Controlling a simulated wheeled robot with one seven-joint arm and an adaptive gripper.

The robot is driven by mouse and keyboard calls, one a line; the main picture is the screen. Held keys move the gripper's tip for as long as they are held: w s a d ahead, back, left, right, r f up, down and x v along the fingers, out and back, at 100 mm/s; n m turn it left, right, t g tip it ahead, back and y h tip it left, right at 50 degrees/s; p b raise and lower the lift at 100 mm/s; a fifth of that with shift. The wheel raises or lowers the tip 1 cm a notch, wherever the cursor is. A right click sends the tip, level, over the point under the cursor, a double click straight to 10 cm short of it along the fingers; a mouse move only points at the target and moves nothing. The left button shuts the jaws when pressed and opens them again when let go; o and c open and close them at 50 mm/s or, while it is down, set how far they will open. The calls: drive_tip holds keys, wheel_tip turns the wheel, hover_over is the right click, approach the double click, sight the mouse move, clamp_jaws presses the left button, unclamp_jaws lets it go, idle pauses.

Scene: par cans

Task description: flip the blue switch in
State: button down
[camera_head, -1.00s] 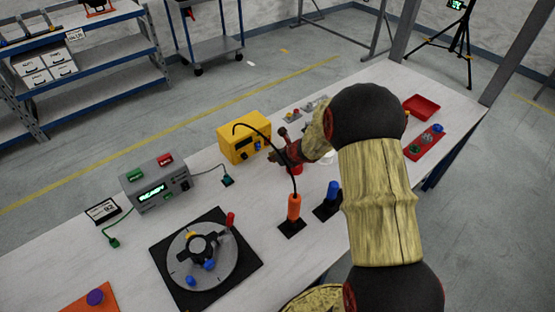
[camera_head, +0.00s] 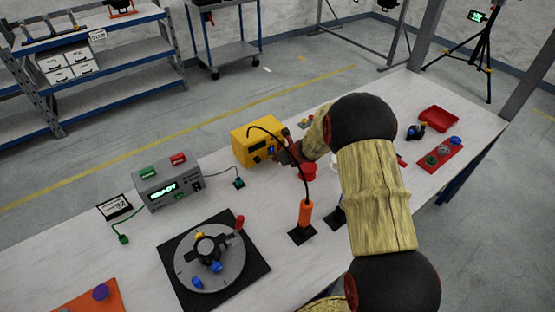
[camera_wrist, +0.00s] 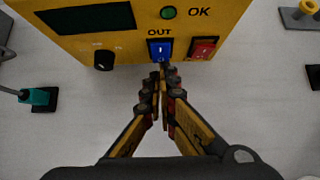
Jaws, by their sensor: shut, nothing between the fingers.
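The yellow box (camera_head: 243,151) stands on the workbench in the head view, and its front fills the top of the wrist view (camera_wrist: 225,18). The blue switch (camera_wrist: 160,50) sits on that front under the word OUT, left of a red switch (camera_wrist: 203,48). My gripper (camera_wrist: 165,72) is shut and empty, with its fingertips together at the lower part of the blue switch. I cannot tell whether they touch it. In the head view my gripper (camera_head: 283,152) is at the box's front, and the switch is hard to make out there.
A black knob (camera_wrist: 104,60) sits left of the switch. A teal plug (camera_wrist: 38,97) lies left of the box. An orange handle (camera_head: 305,214) with a black cable stands in front. The grey READY device (camera_head: 167,185) and round turntable (camera_head: 220,275) are to the left.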

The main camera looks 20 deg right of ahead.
drive_tip(key=shift+w+f, duration=0.1)
drive_tip(key=shift+w, duration=0.1)
drive_tip(key=shift+r+p, duration=0.65)
drive_tip(key=shift+r, duration=0.2)
drive_tip(key=shift+w, duration=0.1)
